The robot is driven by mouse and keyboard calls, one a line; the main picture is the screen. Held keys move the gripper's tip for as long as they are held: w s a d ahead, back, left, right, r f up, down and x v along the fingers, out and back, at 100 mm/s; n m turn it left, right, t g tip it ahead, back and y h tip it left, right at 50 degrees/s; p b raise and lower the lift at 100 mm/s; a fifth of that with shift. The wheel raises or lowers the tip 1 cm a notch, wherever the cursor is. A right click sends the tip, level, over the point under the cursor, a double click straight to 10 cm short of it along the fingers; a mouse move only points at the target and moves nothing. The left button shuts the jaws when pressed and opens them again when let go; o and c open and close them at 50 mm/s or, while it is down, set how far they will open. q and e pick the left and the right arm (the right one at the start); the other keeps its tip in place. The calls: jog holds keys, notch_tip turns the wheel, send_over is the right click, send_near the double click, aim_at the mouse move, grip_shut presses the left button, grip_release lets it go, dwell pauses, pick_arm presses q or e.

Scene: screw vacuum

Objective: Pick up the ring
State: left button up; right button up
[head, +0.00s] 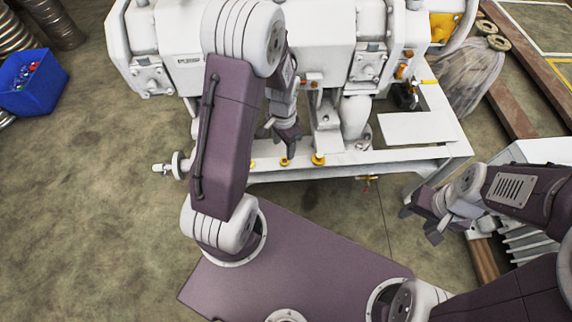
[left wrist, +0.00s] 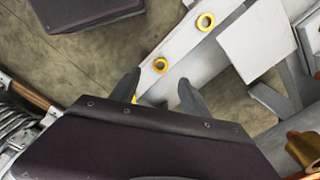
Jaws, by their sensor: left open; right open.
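Small yellow rings sit on the white front rail (head: 400,158) of the machine in the head view. One ring (head: 285,161) is just below my left gripper (head: 284,136), and a larger-looking ring (head: 318,159) is to its right. In the left wrist view one yellow ring (left wrist: 160,66) lies just beyond the fingertips of my left gripper (left wrist: 158,79), roughly between them, apart from the fingers. Another ring (left wrist: 205,21) is farther up the rail. My left gripper is open and empty. My right gripper (head: 425,215) is open, apart from the rings at the right.
The large white machine (head: 310,50) stands behind the rail. A blank white plate (head: 415,128) lies right of the rings. A blue bin (head: 35,85) stands on the floor at the far left. The floor left of the machine is mostly clear.

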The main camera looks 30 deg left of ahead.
aim_at(284, 161)
pick_arm(q)
notch_tip(284, 161, down, 4)
jog(key=shift+r+b, duration=0.1)
jog(key=shift+b, duration=1)
jog(key=f+b, duration=0.2)
jog(key=f, duration=0.1)
jog(key=f+b, duration=0.1)
jog(key=f, duration=0.1)
jog(key=shift+w+f, duration=0.25)
jog(key=shift+r, duration=0.2)
grip_shut()
